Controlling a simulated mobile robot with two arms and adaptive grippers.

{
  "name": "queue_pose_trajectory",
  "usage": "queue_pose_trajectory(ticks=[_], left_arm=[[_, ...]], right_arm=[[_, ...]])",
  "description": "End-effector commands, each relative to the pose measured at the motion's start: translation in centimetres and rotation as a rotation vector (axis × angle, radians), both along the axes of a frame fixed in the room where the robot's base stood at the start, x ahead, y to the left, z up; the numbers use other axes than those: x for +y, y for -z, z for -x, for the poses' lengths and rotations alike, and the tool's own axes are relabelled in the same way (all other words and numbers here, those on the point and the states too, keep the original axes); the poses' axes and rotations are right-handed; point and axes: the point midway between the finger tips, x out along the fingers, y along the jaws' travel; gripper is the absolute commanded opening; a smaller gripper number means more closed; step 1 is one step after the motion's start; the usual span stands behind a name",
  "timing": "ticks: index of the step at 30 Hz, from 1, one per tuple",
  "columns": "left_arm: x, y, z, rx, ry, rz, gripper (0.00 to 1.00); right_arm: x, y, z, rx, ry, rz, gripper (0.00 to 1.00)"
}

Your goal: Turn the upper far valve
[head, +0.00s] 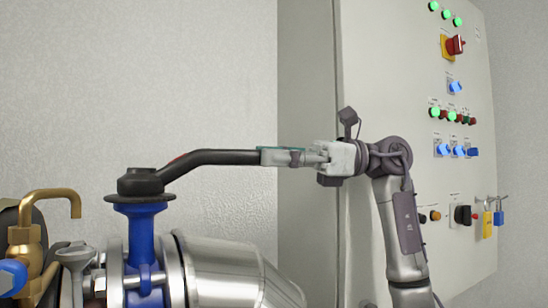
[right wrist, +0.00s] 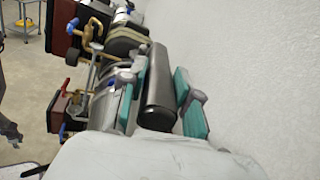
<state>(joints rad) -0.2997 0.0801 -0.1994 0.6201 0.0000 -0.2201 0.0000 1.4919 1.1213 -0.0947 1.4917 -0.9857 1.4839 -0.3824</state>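The valve has a long black lever handle (head: 215,157) on a black hub above a blue stem (head: 142,240). The handle reaches right, roughly level, toward the grey cabinet. My right gripper (head: 285,157) is at the handle's far right end. My left gripper is not in the head view; a dark shape at the right wrist view's left edge is unclear.
A tall grey cabinet (head: 308,100) with lamps and switches stands right behind my right arm. A metal pipe (head: 225,270) lies below the handle. A brass fitting (head: 45,210) stands at the left. A white wall (right wrist: 250,60) runs close beside the gripper.

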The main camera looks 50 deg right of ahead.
Motion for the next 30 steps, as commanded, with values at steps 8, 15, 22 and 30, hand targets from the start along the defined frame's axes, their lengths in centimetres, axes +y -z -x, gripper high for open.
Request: queue_pose_trajectory(ticks=[8, 15, 22, 30], left_arm=[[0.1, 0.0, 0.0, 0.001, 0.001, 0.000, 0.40], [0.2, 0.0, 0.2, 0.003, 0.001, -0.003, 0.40], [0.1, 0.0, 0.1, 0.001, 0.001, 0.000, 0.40], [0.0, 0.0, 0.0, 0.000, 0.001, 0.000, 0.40]], right_arm=[[0.1, 0.2, 0.0, 0.003, -0.003, 0.006, 0.51], [-0.8, 0.2, 0.5, 0.005, 0.000, 0.004, 0.51], [-4.7, 0.2, 2.9, 0.004, 0.001, 0.002, 0.51], [-8.9, 0.1, 5.4, 0.002, -0.001, 0.003, 0.51]])
